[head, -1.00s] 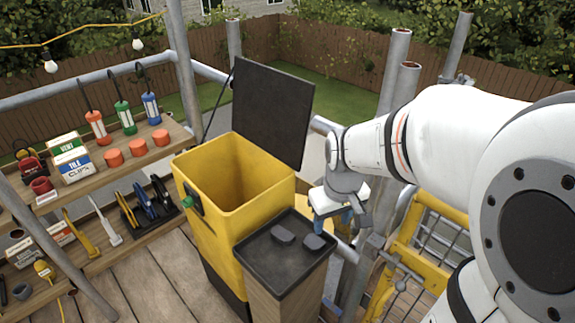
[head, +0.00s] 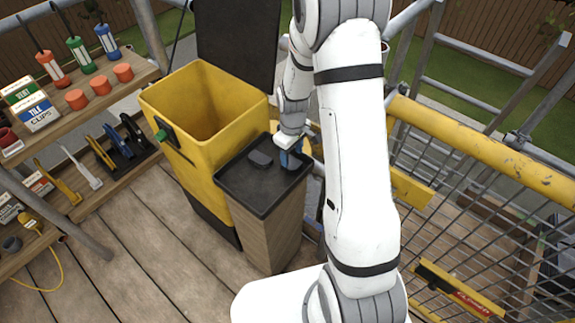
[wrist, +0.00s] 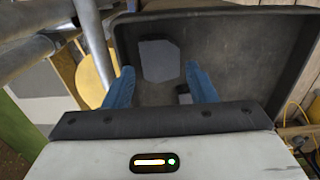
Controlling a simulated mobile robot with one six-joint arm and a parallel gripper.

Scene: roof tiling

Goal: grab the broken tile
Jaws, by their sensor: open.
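Two dark grey pieces, which look like the broken tile, lie in a black shallow tray (head: 240,181) on a wooden stand. One piece (head: 261,159) shows clearly at the tray's middle. It also seems to be the larger piece (wrist: 160,60) in the wrist view, just beyond the fingertips. The other piece (wrist: 184,96) is partly hidden by my gripper's right finger and mount. My gripper (head: 289,159) is open with blue fingers, low over the right part of the tray. Nothing is held between the fingers (wrist: 162,84).
A yellow bin (head: 185,140) with its black lid raised stands left of the tray. A shelf (head: 110,95) with tools and boxes is at the far left. A yellow rail (head: 480,145) and mesh barrier are at the right. The plank floor (head: 120,240) is open.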

